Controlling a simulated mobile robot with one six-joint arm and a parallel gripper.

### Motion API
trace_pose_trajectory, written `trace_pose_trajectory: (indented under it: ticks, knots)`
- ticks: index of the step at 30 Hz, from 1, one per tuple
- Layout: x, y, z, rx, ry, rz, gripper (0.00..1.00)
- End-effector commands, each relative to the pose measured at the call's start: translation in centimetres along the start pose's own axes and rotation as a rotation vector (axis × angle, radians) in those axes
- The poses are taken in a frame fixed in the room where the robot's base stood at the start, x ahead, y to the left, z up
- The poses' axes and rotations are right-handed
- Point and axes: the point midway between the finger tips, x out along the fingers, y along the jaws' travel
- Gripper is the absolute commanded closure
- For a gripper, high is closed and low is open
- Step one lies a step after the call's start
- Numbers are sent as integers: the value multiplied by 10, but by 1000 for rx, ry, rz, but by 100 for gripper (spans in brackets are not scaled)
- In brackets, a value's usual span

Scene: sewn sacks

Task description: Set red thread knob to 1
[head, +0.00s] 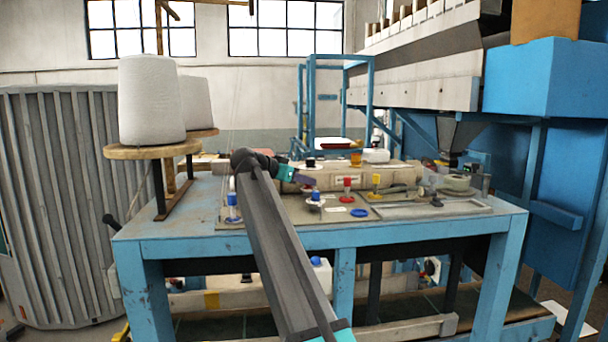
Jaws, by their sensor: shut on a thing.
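The exact grip is too small to see, and any dial numbers are unreadable.
A yellow knob (376,180) stands right of the red one, and a blue knob (232,202) stands at the panel's left. A flat blue disc (360,213) lies near the front. White thread cones (151,100) stand on the left. Blue machinery (545,82) rises on the right.

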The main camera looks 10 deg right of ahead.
Motion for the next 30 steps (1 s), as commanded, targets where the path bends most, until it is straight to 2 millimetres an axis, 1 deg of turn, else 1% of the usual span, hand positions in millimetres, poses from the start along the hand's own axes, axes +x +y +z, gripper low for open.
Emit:
trace_pose_trajectory:
  ticks: [19, 20, 22, 23, 30]
  knots:
    - [0, 0, 2, 8, -2, 22, 100]
    - [0, 0, 2, 8, -2, 22, 76]
    - [0, 0, 2, 8, -2, 22, 64]
    - [0, 0, 2, 8, -2, 22, 62]
    - [0, -1, 1, 8, -1, 21, 62]
